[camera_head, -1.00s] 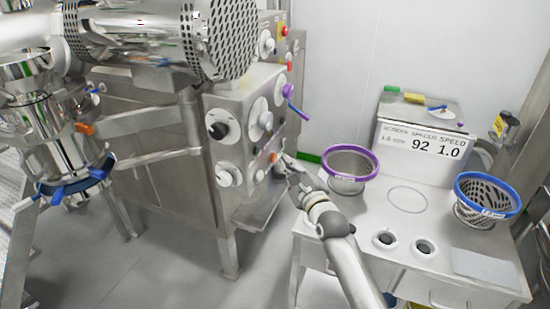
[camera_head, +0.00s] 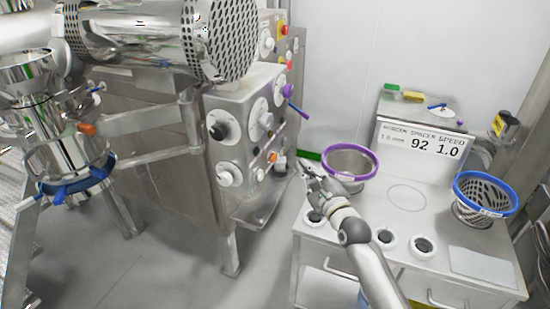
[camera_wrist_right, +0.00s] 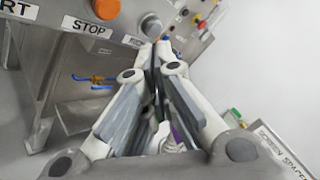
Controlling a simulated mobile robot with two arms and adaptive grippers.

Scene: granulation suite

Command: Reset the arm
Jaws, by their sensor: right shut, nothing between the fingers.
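My right arm reaches in from the bottom of the head view. Its gripper (camera_head: 308,172) is shut and empty, in the gap between the control panel (camera_head: 240,140) and the purple-rimmed screen basket (camera_head: 347,177). In the right wrist view the fingers (camera_wrist_right: 155,52) are together, with the panel's STOP label (camera_wrist_right: 88,27) and an orange button (camera_wrist_right: 106,8) beyond them on the left. The gripper appears clear of the panel. My left gripper does not show.
A steel bench (camera_head: 410,222) on the right holds a blue-rimmed basket (camera_head: 484,200), several round spacers (camera_head: 384,238) and a sign reading 92 and 1.0. A mill with a perforated drum (camera_head: 160,40) stands at left. Open floor (camera_head: 150,270) lies in front.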

